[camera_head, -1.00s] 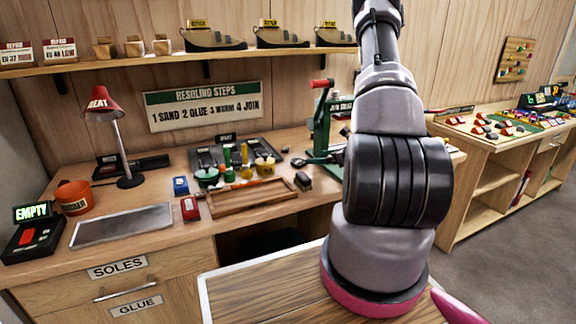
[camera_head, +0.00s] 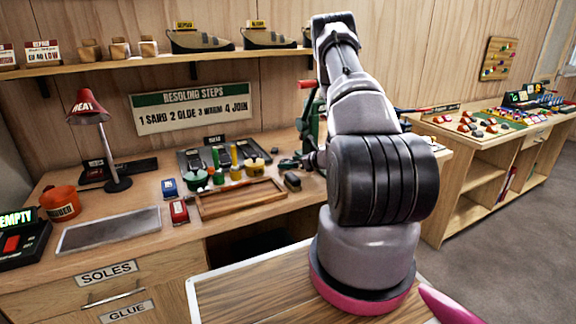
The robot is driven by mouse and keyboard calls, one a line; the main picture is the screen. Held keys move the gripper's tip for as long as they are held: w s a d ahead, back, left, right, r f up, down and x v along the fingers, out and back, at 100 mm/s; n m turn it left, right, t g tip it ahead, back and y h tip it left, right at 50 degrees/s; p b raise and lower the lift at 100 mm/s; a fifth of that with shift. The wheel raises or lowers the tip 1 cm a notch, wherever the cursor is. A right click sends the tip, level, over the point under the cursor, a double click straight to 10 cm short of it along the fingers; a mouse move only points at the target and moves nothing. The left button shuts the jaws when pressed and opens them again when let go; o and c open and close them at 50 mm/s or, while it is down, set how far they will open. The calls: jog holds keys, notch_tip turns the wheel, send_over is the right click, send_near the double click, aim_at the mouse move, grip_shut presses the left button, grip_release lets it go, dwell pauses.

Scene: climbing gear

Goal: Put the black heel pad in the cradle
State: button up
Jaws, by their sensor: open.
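A small dark block (camera_head: 292,181), which may be the black heel pad, lies on the workbench just right of a shallow wooden tray (camera_head: 240,198). I cannot tell its exact shape at this size. A green press with a red handle (camera_head: 308,110) stands behind it, partly hidden by my arm. I cannot make out for certain which thing is the cradle; it may be at the press or behind my arm.
A red lamp (camera_head: 90,106), an orange pot (camera_head: 61,203), a flat grey plate (camera_head: 110,230), a blue block (camera_head: 169,188) and a red block (camera_head: 179,211) stand on the left bench. A grey tray (camera_head: 188,163) holds jars and tools. A second bench (camera_head: 465,160) stands right, with open floor before it.

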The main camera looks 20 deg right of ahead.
jog(key=shift+w, duration=0.1)
jog(key=c, duration=1.5)
jog(key=shift+r, duration=0.1)
